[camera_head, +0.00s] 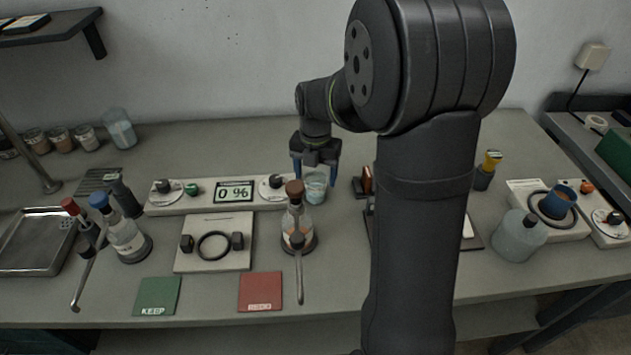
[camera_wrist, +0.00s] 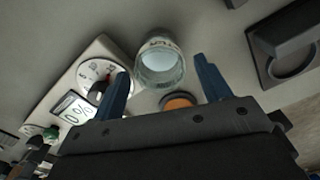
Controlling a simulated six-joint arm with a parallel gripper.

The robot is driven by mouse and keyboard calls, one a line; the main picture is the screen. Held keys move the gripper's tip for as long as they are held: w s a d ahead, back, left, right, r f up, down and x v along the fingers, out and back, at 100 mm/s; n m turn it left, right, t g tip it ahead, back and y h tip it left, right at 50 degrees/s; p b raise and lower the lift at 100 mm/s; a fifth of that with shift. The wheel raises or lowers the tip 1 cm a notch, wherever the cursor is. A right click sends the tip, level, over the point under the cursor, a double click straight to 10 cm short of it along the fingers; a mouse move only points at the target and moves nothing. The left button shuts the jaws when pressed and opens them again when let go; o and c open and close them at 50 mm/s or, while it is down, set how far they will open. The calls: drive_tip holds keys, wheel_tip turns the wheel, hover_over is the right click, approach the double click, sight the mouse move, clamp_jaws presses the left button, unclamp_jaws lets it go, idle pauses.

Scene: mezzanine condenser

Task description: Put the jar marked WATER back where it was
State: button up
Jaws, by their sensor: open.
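A small clear glass jar (camera_head: 315,187) with pale contents stands behind the brown-topped flask, right of the dial panel. In the wrist view the fingers of my gripper (camera_wrist: 165,75) are on either side of the jar's near part, and nothing is gripped. Another glass jar (camera_head: 120,130) with pale contents stands at the back left; no label is readable, so I cannot tell which is WATER.
The brown-topped flask (camera_head: 298,225) stands close in front of the jar. The panel (camera_head: 215,197) reading 0 % is to its left. Green KEEP (camera_head: 157,296) and red REDO (camera_head: 260,291) mats lie at the front. The back middle of the bench is clear.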

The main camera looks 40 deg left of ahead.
wheel_tip(320, 180, up, 9)
drive_tip(key=shift+f, duration=0.15)
drive_tip(key=shift+f, duration=0.1)
wheel_tip(320, 180, down, 12)
drive_tip(key=shift+f, duration=0.25)
wheel_tip(320, 180, up, 3)
drive_tip(key=shift+f, duration=0.1)
drive_tip(key=shift+r, duration=0.55)
drive_tip(key=shift+f, duration=0.1)
